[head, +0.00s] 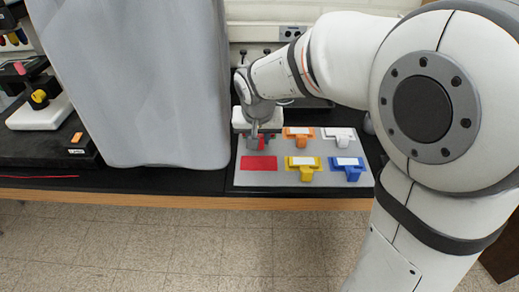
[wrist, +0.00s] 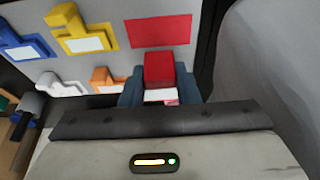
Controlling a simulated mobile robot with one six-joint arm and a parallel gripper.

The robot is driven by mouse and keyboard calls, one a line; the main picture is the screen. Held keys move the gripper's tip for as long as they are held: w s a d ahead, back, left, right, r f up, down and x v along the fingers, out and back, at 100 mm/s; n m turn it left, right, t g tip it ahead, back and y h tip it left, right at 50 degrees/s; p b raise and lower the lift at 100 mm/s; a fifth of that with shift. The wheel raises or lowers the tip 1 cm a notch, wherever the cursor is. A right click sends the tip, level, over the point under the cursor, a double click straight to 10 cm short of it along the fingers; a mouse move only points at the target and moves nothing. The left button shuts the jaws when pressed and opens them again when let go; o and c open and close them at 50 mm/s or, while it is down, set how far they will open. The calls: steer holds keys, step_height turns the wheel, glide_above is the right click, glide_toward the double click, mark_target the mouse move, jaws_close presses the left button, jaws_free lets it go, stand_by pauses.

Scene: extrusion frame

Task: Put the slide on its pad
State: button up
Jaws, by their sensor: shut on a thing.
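My gripper (head: 258,140) is shut on a red slide (wrist: 158,70), a block with a white label, seen between the two blue-grey fingers in the wrist view. In the head view the slide is mostly hidden by my gripper. The bare red pad (head: 259,163) is a flat rectangle at the front left of the grey board (head: 240,181). The red pad also shows in the wrist view (wrist: 160,31), beyond the held slide. My gripper is behind the pad, over the back left of the board. The slide's height above the board is hard to tell.
Orange (head: 300,138), white (head: 341,138), yellow (head: 302,168) and blue (head: 350,169) slides with white labels sit on the board to the right. A tall grey drape or panel (head: 145,80) stands close on the left. A black bench with equipment (head: 40,110) lies beyond it.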

steer(key=f, duration=0.6)
steer(key=shift+w, duration=0.25)
steer(key=shift+s+f, duration=0.1)
steer(key=shift+f, duration=1.8)
steer(key=shift+f, duration=0.15)
steer(key=o, duration=1)
steer(key=shift+c, duration=0.2)
